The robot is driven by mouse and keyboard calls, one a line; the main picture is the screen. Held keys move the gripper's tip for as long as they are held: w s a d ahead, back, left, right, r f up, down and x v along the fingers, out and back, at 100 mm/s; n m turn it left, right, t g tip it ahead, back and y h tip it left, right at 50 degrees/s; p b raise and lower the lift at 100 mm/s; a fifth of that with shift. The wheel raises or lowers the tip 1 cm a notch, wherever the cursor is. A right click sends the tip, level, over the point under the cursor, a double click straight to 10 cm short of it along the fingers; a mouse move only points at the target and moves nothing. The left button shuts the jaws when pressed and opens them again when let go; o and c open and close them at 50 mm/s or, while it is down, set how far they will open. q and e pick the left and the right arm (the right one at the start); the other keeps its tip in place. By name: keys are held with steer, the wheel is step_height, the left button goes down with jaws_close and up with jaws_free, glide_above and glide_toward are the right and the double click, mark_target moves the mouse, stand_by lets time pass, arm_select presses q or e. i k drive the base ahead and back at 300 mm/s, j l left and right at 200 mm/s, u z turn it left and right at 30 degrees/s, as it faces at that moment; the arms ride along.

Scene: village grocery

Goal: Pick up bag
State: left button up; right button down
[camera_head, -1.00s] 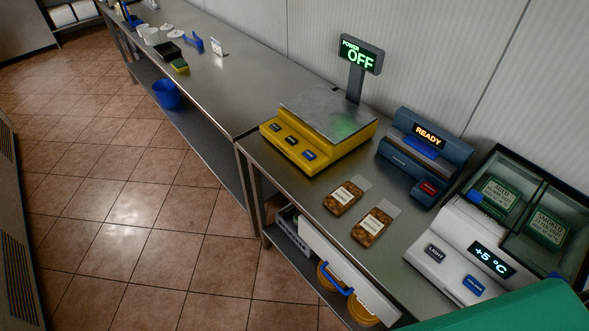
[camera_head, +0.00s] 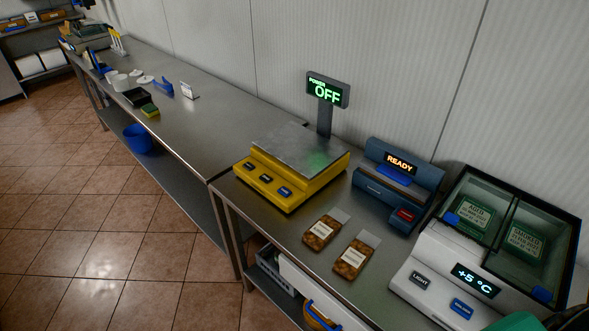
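Two small clear-topped bags with brown contents and pale labels lie flat on the steel counter, in front of the blue-grey sealing device. The left bag (camera_head: 323,231) is nearer the yellow scale. The right bag (camera_head: 354,257) lies beside it, a little closer to the white cooled case. Nothing touches either bag. Neither of my grippers shows in the head view.
The steel counter (camera_head: 225,120) runs to the far left. On it stand a yellow scale (camera_head: 262,184) reading OFF, a sealing device (camera_head: 398,190) reading READY and a cooled case (camera_head: 440,270) reading +5 °C. The tiled floor at left is clear.

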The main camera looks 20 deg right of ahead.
mark_target(323, 230)
steer(key=z, duration=1.3)
steer(key=j+z, duration=0.4)
steer(key=j, duration=0.45)
steer(key=j+z, duration=0.4)
steer(key=j, duration=0.5)
